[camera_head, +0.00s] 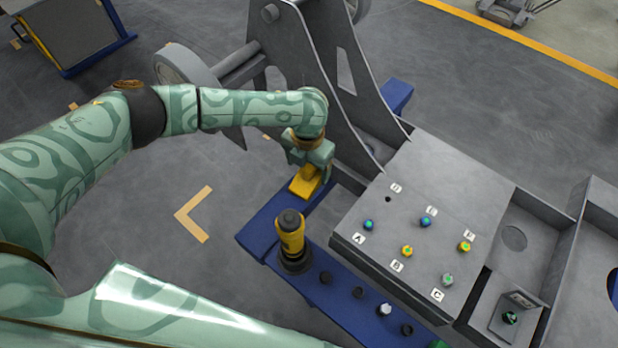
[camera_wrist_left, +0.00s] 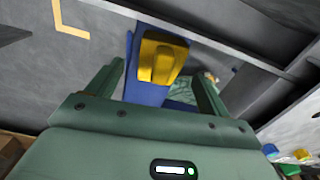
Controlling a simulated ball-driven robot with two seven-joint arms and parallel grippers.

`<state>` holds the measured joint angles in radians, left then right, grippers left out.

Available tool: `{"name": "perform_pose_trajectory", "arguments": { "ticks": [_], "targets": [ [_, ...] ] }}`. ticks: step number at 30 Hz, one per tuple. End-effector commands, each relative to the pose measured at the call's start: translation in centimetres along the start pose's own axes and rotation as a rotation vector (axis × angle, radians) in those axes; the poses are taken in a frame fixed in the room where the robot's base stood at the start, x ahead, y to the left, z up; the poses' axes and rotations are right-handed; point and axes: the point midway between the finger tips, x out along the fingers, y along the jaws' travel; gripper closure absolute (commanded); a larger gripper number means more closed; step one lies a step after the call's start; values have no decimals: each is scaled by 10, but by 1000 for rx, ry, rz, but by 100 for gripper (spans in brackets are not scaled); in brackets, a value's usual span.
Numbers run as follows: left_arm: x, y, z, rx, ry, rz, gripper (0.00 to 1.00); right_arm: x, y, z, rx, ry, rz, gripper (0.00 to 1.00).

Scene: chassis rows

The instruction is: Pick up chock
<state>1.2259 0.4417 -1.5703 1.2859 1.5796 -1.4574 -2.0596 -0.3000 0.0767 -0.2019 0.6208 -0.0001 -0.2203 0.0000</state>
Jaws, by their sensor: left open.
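The yellow chock (camera_head: 305,182) lies on the blue bench (camera_head: 264,222), just left of the grey chassis. It also shows in the left wrist view (camera_wrist_left: 163,58), with a raised ridge on top. My left gripper (camera_head: 312,165) is open and points down over the chock, partly covering its upper side in the head view. In the left wrist view the chock appears ahead of the two spread fingers (camera_wrist_left: 158,82), roughly between them; I see no contact. My right gripper is not in view.
A yellow-and-black tool (camera_head: 290,236) stands upright on the bench close to the chock. A grey panel (camera_head: 430,170) with coloured, lettered buttons is at right. The tall grey chassis bracket (camera_head: 340,85) rises behind my gripper. Open floor lies left.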

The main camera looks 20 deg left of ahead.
Motion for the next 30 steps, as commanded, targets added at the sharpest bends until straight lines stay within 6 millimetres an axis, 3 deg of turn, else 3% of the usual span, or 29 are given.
{"name": "perform_pose_trajectory", "arguments": {
  "ticks": [1,6,13,19,30],
  "targets": [
    [15,0,0,1,6,0,20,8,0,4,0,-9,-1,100],
    [40,-1,0,0,6,-1,20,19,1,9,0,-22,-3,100],
    [39,-1,0,0,2,0,20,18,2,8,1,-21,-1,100],
    [39,0,0,0,2,0,74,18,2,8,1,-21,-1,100],
    [33,0,1,-1,0,0,74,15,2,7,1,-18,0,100]
  ]
}}
